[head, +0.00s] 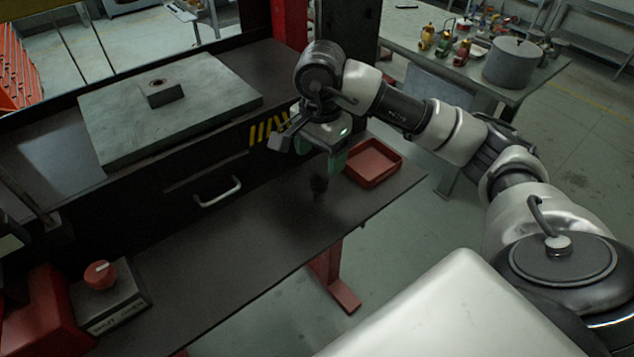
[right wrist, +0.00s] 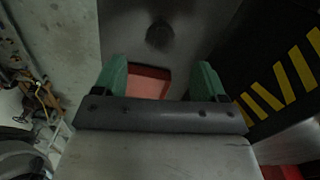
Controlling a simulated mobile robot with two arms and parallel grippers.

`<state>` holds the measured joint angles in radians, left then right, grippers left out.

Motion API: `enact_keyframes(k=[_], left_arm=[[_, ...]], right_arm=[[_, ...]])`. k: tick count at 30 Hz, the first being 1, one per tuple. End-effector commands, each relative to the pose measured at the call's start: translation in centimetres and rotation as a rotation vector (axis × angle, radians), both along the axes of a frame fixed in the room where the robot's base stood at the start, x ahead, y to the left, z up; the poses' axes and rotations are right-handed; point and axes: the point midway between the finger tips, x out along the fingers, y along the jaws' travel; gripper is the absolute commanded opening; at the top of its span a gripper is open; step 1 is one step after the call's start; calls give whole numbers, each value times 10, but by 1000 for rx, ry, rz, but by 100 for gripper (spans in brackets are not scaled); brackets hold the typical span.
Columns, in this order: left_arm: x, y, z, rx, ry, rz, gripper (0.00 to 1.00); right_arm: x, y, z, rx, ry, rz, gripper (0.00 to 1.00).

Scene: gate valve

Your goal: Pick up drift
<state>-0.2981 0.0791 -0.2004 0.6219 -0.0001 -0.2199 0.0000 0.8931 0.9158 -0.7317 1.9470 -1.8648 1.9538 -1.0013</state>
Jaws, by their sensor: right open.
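A small dark thing (head: 319,187), which looks like the drift, stands on the dark shelf just below my right gripper in the head view. In the right wrist view it shows as a dark round shape (right wrist: 160,35) on the grey surface, beyond the fingertips. My right gripper (head: 319,157) is open and empty above the shelf. Its green fingers (right wrist: 159,78) are spread apart, with no contact with the dark thing visible. My left gripper is not in view.
A red tray (head: 390,179) sits at the shelf's right end, close to my right gripper. Behind the shelf (head: 230,260) is a dark drawer front with a handle (head: 218,191). Above it lies a grey plate (head: 120,130) with a block (head: 161,94). A red-knobbed box (head: 112,300) stands front left.

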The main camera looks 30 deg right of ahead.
Motion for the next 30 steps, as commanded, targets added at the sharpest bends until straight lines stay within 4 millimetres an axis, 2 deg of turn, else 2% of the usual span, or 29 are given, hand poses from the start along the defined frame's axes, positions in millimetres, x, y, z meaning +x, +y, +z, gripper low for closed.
enact_keyframes(k=[6, 14, 18, 21, 30], left_arm=[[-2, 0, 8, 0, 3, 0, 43], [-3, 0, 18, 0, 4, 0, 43], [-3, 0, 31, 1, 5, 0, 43], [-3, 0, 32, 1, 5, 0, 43], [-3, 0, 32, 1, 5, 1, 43]], right_arm=[[-1, 1, -34, 4, 6, 1, 72], [-1, 2, -54, 6, 6, 1, 72], [-1, 2, -75, 6, 8, 1, 72], [0, 2, -89, 7, 6, 0, 72], [0, 2, -97, 6, 1, 3, 72]])
